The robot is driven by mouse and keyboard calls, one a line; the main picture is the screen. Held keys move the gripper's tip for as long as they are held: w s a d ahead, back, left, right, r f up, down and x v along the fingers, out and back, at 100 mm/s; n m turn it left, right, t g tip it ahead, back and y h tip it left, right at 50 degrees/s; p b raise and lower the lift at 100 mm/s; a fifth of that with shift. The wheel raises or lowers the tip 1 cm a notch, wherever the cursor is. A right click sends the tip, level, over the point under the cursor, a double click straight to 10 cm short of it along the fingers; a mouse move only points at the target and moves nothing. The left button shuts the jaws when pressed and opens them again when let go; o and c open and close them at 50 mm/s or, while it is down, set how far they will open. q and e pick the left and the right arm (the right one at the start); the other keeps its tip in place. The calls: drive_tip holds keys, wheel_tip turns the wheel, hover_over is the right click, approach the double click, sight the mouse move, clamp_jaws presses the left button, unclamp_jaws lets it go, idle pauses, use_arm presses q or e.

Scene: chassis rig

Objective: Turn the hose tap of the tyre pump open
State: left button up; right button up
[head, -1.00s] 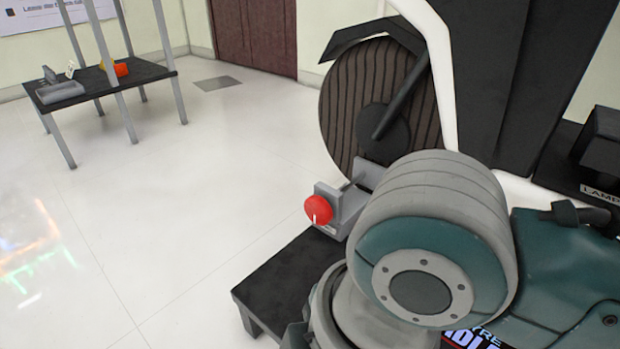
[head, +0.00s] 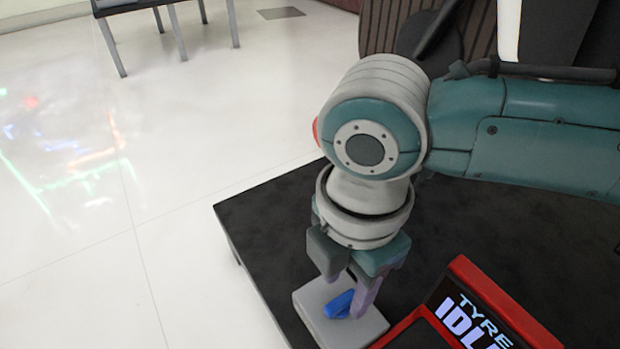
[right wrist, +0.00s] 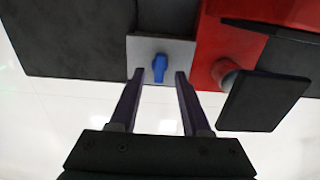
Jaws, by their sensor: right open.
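The hose tap (head: 340,304) is a small blue lever on a light grey block (head: 312,300) at the bottom of the head view. The red tyre pump (head: 470,275), with a screen reading "TYRE" and "IDL", stands just right of the block. My right gripper (head: 348,290) points down over the block with its fingers open. In the right wrist view the blue tap (right wrist: 159,67) shows in the gap between the two fingertips (right wrist: 159,75), with space on both sides. I cannot tell whether it is within finger depth. My left gripper is not in view.
The block and pump are on a black bench (head: 270,225) whose left part is bare. A red round part (head: 315,130) is mostly hidden behind my right arm.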

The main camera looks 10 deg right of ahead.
sight(341, 304)
wheel_tip(341, 304, down, 2)
drive_tip(key=shift+f+b, duration=0.15)
drive_tip(key=shift+b, duration=0.25)
drive_tip(key=shift+a+f, duration=0.15)
drive_tip(key=shift+f, duration=0.15)
drive_tip(key=shift+r, duration=0.1)
drive_tip(key=shift+c, duration=1.2)
clamp_jaws()
